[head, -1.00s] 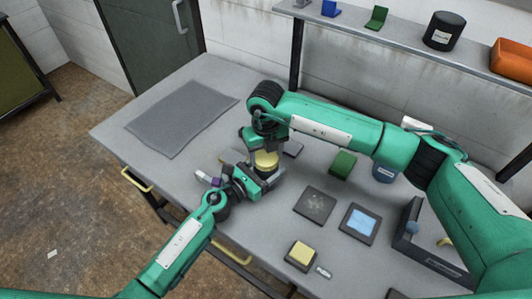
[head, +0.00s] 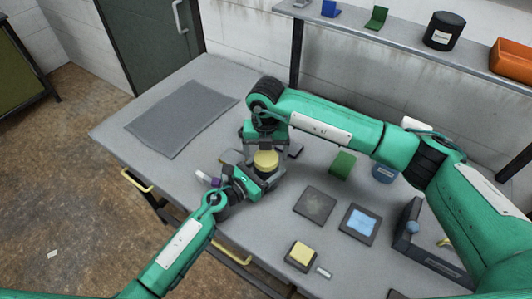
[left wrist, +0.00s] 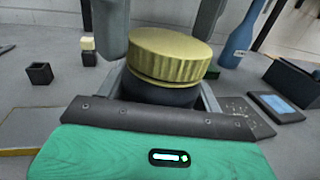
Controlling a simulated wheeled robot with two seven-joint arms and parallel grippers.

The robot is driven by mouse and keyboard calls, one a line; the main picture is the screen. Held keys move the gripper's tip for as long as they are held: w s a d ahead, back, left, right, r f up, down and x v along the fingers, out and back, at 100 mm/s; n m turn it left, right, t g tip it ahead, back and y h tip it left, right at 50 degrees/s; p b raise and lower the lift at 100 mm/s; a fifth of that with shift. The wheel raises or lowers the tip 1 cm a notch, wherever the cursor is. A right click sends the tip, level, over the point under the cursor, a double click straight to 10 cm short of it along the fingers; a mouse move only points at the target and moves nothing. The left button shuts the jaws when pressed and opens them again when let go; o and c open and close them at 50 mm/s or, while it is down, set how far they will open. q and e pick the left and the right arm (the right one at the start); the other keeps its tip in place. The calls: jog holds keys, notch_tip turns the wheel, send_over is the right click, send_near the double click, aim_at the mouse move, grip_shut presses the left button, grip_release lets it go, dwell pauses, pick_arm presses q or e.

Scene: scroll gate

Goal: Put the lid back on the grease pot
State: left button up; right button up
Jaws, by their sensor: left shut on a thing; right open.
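The grease pot (left wrist: 160,95) is a dark round pot, upright low over the table. The ribbed yellow lid (left wrist: 170,55) sits on its top; it also shows in the head view (head: 266,160). I cannot tell whether it is fully seated; a thin yellow band shows beneath its ribbed rim. My left gripper (head: 262,174) is shut on the pot, a finger on either side of the dark body. My right gripper (head: 266,144) is open just behind and above the lid. In the left wrist view its grey fingers stand apart behind the lid.
A green block (head: 342,164), a blue bottle (left wrist: 240,38), a dark square plate (head: 315,205), a blue-topped tray (head: 359,224) and a yellow-topped block (head: 301,253) stand to the right. A grey mat (head: 180,117) lies bare at back left.

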notch_tip(320, 180, up, 4)
jog(key=shift+f, duration=0.25)
jog(key=shift+c, duration=0.2)
jog(key=n, duration=0.2)
jog(key=r+n, duration=0.1)
jog(key=n, duration=0.2)
jog(key=shift+r+n, duration=0.3)
jog(key=shift+r, duration=0.1)
jog(key=n, duration=0.2)
jog(key=r+n, duration=0.1)
jog(key=n, duration=0.2)
jog(key=shift+r+n, duration=0.3)
jog(key=shift+n, duration=0.1)
jog(key=shift+f, duration=0.1)
jog(key=shift+f, duration=3.9)
